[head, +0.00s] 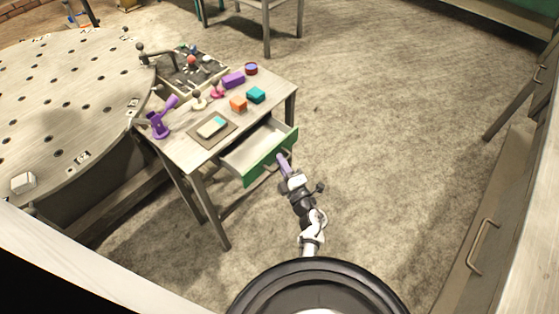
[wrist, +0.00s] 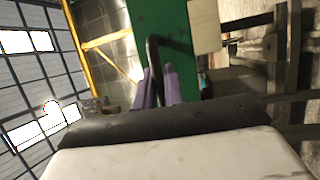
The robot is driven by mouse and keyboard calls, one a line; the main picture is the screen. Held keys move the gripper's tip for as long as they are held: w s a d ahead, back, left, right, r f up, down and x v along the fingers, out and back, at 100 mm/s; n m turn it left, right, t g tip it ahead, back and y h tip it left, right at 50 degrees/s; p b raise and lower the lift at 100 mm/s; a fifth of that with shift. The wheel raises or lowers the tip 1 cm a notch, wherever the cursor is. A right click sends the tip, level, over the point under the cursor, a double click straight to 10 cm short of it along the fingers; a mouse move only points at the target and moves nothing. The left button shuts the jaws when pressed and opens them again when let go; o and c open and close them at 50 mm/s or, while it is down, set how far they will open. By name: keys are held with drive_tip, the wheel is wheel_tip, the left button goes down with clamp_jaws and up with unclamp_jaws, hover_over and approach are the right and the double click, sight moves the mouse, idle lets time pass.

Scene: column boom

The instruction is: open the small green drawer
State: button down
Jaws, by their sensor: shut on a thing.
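The small green drawer (head: 262,163) is in the front of the small table and stands pulled out, its pale inside showing and looking empty. Its green front also shows in the wrist view (wrist: 178,20). My gripper (head: 284,160) is at the drawer front from the right, at the handle. In the wrist view the purple fingers of my gripper (wrist: 158,86) are shut on the dark bar handle (wrist: 152,50). The fingers hide part of the handle in the head view.
On the small table (head: 185,148) are a tray with a teal-and-white block (head: 212,126), an orange block (head: 238,104), a teal block (head: 256,95), a purple block (head: 233,80) and a purple stand (head: 160,122). A large perforated table (head: 60,90) is at left. The floor at right is clear.

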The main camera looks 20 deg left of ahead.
drive_tip(key=shift+s+d, duration=0.3)
drive_tip(key=shift+d, duration=0.55)
drive_tip(key=c, duration=1.5)
unclamp_jaws()
drive_tip(key=shift+s, duration=0.1)
